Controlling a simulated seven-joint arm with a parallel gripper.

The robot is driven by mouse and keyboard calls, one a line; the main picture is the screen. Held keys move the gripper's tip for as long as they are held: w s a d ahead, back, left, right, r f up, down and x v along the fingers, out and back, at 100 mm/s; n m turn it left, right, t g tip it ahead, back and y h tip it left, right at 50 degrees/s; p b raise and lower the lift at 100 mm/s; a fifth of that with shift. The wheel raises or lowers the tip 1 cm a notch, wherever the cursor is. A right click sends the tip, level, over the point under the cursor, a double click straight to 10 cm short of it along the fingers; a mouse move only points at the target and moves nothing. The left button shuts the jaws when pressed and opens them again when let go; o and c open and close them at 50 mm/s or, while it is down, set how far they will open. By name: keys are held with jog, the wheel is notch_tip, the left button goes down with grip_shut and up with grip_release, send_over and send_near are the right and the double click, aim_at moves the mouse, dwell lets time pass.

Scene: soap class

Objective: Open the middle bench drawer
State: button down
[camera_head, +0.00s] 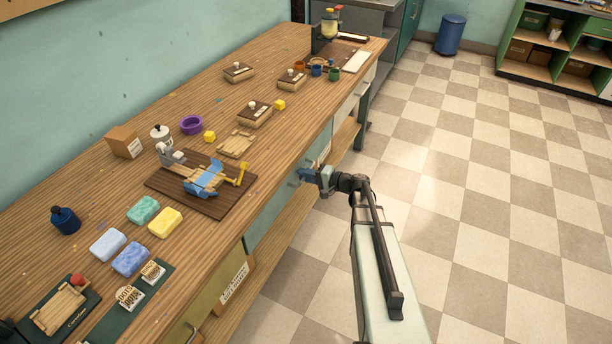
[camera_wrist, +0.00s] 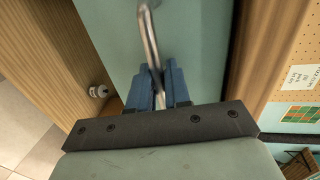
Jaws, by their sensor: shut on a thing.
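The middle bench drawer (camera_head: 268,230) has a teal front under the wooden bench top, between an olive front and a white one. Its front (camera_wrist: 112,38) fills the middle of the wrist view. A bent metal handle (camera_wrist: 149,32) stands out from it. My gripper (camera_head: 307,175) is at the bench's front edge, by the drawer. In the wrist view, my gripper's blue fingers (camera_wrist: 158,82) are shut on the handle, one on each side of the bar. The drawer front looks about in line with the bench front; I see no clear gap.
The bench top (camera_head: 90,180) carries soaps, a dark board (camera_head: 222,207) with a cutting device, moulds and small cups. An olive drawer front (camera_head: 205,305) is nearer and a white one (camera_head: 350,108) farther. A lower shelf (camera_head: 262,248) runs below. The checkered floor (camera_head: 480,210) at right is clear.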

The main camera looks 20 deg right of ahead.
jog(key=shift+s+d, duration=0.1)
jog(key=f+v, duration=0.3)
jog(key=v, duration=1.1)
jog(key=s+d+f+v, duration=0.1)
jog(key=f+v, duration=0.2)
jog(key=v, duration=1.2)
jog(key=c, duration=1.3)
grip_release()
jog(key=shift+c, duration=0.2)
jog(key=v, duration=1.3)
jog(key=shift+s+d, duration=0.25)
jog(key=shift+w+a, duration=0.1)
jog(key=x, duration=1.3)
jog(key=shift+w+a, duration=0.2)
